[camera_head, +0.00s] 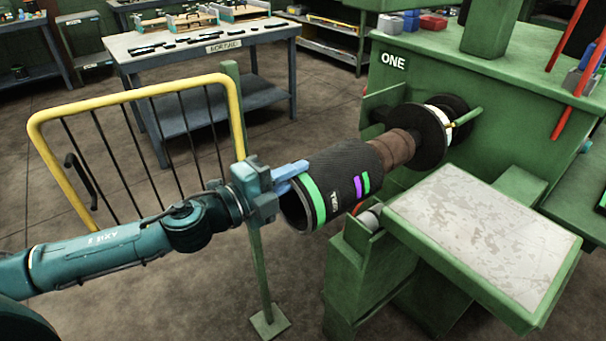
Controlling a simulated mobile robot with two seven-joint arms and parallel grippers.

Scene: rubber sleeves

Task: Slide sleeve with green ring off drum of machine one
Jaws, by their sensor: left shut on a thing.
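The black rubber sleeve (345,178) has a green ring (316,203) around its near left end and purple and green marks on its side. Its other end meets the brown drum (393,149) of the green machine (445,85) labelled ONE. Part of the drum is bare between the sleeve and the black disc; how far it reaches inside the sleeve is hidden. My left gripper (291,176) is shut on the sleeve's near rim, at its upper left, with blue fingers. My right gripper is not in view.
A yellow-topped barrier (130,93) and a green post (262,270) stand close to my left arm. A green stand with a worn pale plate (485,240) is right of the sleeve. A workbench (200,45) stands behind; open floor lies around the barrier.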

